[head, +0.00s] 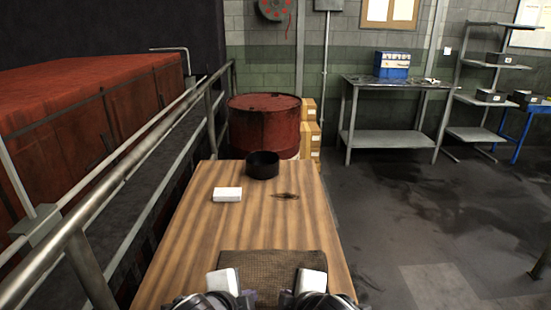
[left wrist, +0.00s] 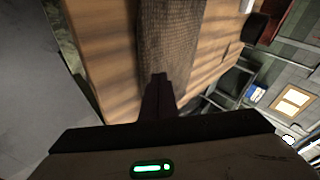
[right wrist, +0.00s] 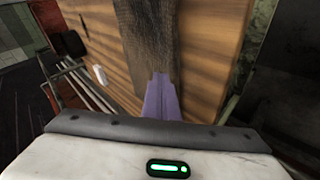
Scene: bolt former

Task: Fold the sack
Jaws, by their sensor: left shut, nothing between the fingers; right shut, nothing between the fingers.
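The sack (head: 272,264) is a brown woven cloth lying flat on the near end of the wooden table. It also shows in the left wrist view (left wrist: 168,35) and the right wrist view (right wrist: 146,35). My left gripper (head: 247,299) is at the near left part of the sack, with shut dark fingers (left wrist: 160,78). My right gripper (head: 286,298) is at the near right part, with shut purple fingers (right wrist: 159,80). Both are empty. The sack's near edge is hidden by my arms. I cannot tell whether the fingertips touch the cloth.
The wooden table (head: 190,245) holds a white box (head: 227,194), a black round bowl (head: 263,165) and a small dark flat item (head: 286,196) farther back. A red drum (head: 265,128) stands behind it. A metal railing (head: 150,148) runs along the left. The table's middle is clear.

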